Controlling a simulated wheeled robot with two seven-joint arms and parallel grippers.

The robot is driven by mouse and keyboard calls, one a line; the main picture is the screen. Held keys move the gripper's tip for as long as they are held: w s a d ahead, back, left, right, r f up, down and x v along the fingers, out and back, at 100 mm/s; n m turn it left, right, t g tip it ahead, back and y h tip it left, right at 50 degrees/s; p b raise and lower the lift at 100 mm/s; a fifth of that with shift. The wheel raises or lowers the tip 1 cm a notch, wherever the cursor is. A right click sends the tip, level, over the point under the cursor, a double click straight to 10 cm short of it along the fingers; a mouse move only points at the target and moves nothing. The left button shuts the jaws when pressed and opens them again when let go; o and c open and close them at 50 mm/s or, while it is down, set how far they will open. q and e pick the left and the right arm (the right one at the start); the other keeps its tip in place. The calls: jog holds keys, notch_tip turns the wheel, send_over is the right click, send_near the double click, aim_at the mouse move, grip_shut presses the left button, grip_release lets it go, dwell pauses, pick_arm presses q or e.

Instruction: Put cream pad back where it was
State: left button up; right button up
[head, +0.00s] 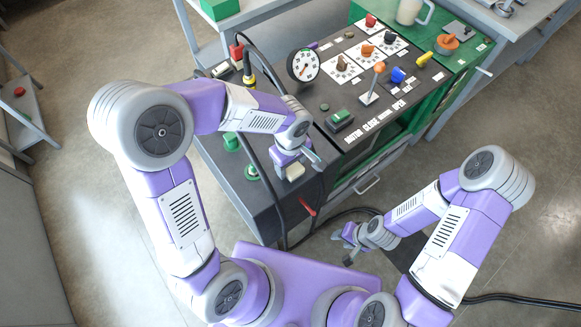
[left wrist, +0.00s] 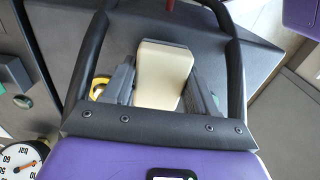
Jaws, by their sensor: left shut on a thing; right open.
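The cream pad (left wrist: 163,72) is a small pale block between the two dark fingers of my left gripper (left wrist: 158,88) in the left wrist view. In the head view the cream pad (head: 294,172) shows at the tip of my left gripper (head: 290,166), over the dark left part of the cart top (head: 262,207). My left gripper is shut on it. I cannot tell whether the pad touches the surface below. My right gripper (head: 344,243) is open and empty, low in front of the cart, over the floor.
A green knob (head: 252,172) and a green post (head: 231,142) stand left of my left gripper. A gauge (head: 303,65), a lever (head: 373,82) and several knobs stand on the control panel. A red-handled part (head: 307,207) and black cables lie along the cart's near edge.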

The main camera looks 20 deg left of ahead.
pick_arm(q)
jog(key=shift+f, duration=0.5)
jog(key=shift+f, duration=0.1)
jog(key=shift+f, duration=0.15)
jog(key=o, duration=1)
jog(key=shift+r, duration=0.2)
jog(key=shift+r, duration=0.3)
notch_tip(320, 180, up, 12)
jog(key=p, duration=0.4)
jog(key=shift+f, duration=0.25)
